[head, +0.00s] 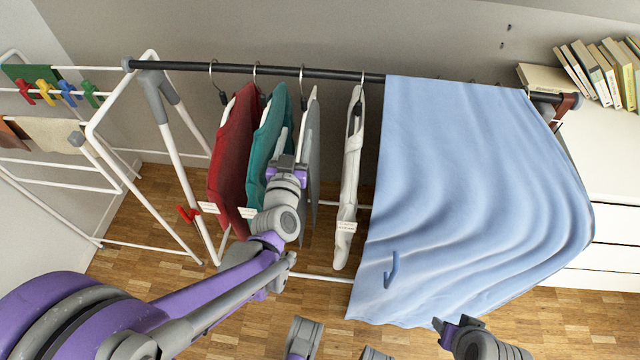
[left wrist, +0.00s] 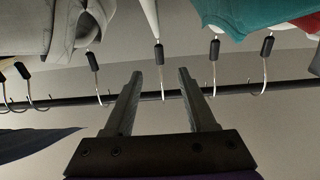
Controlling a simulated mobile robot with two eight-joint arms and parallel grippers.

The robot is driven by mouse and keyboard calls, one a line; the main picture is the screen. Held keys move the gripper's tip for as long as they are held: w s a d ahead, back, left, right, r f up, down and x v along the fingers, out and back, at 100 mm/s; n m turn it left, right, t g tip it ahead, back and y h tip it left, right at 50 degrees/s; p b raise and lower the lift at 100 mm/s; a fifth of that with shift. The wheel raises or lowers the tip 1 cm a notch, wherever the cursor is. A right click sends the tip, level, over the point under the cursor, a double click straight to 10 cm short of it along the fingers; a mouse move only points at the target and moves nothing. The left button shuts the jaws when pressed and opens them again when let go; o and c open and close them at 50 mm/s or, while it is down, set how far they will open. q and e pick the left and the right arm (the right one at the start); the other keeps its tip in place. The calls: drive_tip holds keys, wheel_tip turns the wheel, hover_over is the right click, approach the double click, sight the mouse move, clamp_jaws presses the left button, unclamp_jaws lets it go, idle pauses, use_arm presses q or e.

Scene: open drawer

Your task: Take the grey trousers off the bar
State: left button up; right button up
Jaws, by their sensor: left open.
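The grey trousers (head: 314,165) hang nearly edge-on from a hanger on the dark bar (head: 340,74), between a teal garment (head: 270,135) and a white garment (head: 350,190). My left gripper (head: 292,138) is raised between the teal garment and the trousers, just below the bar, and hides part of both. In the left wrist view its two fingers (left wrist: 162,82) are apart. I cannot tell whether the fingers touch the hook.
A red garment (head: 232,150) hangs left of the teal one. A large blue sheet (head: 470,180) covers the bar's right half. A white drying rack (head: 60,160) stands at the left. Books (head: 600,72) lie on a white cabinet (head: 610,150) at the right.

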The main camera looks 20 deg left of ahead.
sight(304, 109)
use_arm(q)
drive_tip(key=x, duration=0.4)
drive_tip(key=shift+a, duration=0.15)
drive_tip(key=x, duration=0.5)
drive_tip(key=shift+w+f+b, duration=0.3)
drive_tip(key=shift+b, duration=0.05)
clamp_jaws()
idle(0.9)
